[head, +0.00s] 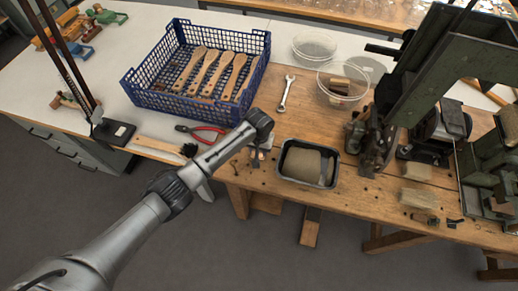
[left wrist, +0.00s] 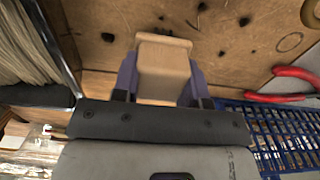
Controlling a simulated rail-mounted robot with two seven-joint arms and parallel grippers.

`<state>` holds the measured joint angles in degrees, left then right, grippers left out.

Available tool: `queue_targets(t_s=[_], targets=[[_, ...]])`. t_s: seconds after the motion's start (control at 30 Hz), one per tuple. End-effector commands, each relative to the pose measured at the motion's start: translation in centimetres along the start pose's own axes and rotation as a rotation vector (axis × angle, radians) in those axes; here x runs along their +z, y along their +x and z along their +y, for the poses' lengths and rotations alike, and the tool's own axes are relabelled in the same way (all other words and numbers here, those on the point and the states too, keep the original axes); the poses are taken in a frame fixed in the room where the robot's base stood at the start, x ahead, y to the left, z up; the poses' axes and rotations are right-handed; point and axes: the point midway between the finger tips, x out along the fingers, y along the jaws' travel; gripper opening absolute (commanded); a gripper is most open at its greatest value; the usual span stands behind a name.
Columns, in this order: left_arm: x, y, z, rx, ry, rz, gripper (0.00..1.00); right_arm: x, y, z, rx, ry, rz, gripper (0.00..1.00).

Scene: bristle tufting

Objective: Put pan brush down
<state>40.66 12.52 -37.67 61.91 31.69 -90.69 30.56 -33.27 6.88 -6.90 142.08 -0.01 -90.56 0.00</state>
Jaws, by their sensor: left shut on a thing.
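My left gripper (head: 257,157) is over the front part of the wooden bench, just left of the black tray, with its jaws pointing down. In the left wrist view the gripper (left wrist: 163,78) is shut, its purple fingers on both sides of a pale wooden piece. I take this piece for the pan brush (left wrist: 163,68); only its wooden top shows, and any bristles are hidden. I cannot tell whether it touches the bench (left wrist: 235,50). My right gripper is in neither view.
The black tray (head: 281,167) of pale fibre is close on the right. Red-handled pliers (head: 208,129) and a dark-bristled brush (head: 188,150) lie left. Behind are a blue crate (head: 185,105) of wooden handles, a wrench (head: 286,93) and clear bowls (head: 314,46). A green machine (head: 425,65) stands right.

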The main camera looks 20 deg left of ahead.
Motion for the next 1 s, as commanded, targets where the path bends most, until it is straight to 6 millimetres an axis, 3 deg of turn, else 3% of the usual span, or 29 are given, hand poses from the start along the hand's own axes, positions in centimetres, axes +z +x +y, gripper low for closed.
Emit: queue_targets(t_s=[0.33, 0.37, 0.6, 0.87, 1.0], targets=[[0.0, 0.2, 0.1, 0.000, 0.000, 0.000, 0.05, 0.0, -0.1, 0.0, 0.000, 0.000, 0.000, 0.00], [0.0, 0.2, 0.0, 0.000, 0.000, 0.000, 0.43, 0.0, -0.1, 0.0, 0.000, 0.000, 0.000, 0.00], [0.0, 0.2, 0.0, 0.000, 0.000, 0.000, 0.65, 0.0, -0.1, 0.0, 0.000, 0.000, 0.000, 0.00], [0.0, 0.1, 0.0, 0.000, 0.000, 0.001, 0.65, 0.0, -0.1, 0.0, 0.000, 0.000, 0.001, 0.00], [-0.1, -1.3, 0.0, 0.001, 0.000, 0.002, 0.65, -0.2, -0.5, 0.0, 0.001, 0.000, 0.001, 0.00]])
